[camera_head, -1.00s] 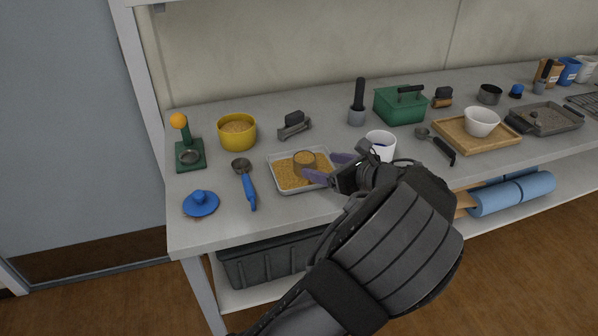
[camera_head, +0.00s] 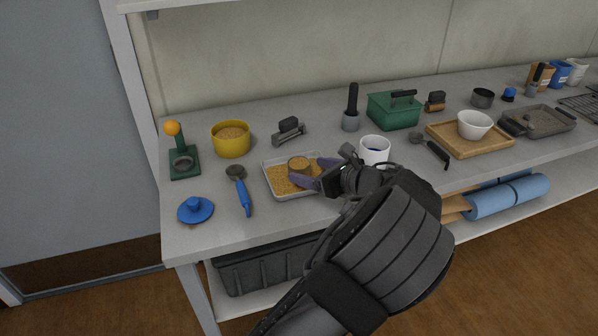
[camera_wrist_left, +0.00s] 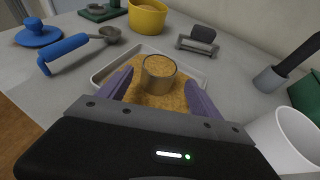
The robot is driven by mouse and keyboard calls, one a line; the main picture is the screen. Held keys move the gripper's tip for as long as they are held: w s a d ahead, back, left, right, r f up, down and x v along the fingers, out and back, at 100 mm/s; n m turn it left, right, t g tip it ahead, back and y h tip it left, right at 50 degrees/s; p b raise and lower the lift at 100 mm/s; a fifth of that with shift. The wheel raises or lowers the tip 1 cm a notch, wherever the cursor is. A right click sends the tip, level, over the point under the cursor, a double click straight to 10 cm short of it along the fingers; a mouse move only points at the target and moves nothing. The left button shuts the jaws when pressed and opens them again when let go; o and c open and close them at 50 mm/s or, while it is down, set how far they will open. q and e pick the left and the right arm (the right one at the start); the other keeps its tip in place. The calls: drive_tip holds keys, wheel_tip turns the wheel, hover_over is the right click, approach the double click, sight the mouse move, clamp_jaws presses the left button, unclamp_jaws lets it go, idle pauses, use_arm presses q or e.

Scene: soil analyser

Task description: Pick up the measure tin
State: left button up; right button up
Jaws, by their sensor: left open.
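The measure tin is a small round tin (camera_wrist_left: 158,75) filled with tan grains. It stands upright in a shallow metal tray (camera_head: 275,193) of the same grains; it also shows in the head view (camera_head: 299,165). My left gripper (camera_head: 306,174) is open, with its purple fingers pointing at the tin. In the left wrist view my left gripper (camera_wrist_left: 160,90) has one finger on each side of the tin's near part, with a gap visible beside it. I cannot tell whether either finger touches it. My right gripper is not in view.
A white mug (camera_head: 375,150) stands close to the right of my left gripper. A blue-handled scoop (camera_head: 243,193) lies left of the tray. A yellow pot (camera_head: 231,141) and a grey clamp-like tool (camera_head: 289,131) stand behind. A green box (camera_head: 394,111) is further right.

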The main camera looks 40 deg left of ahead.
sight(306, 170)
use_arm(q)
drive_tip(key=x, duration=0.5)
drive_tip(key=shift+s, duration=0.15)
idle(0.3)
clamp_jaws()
idle(0.6)
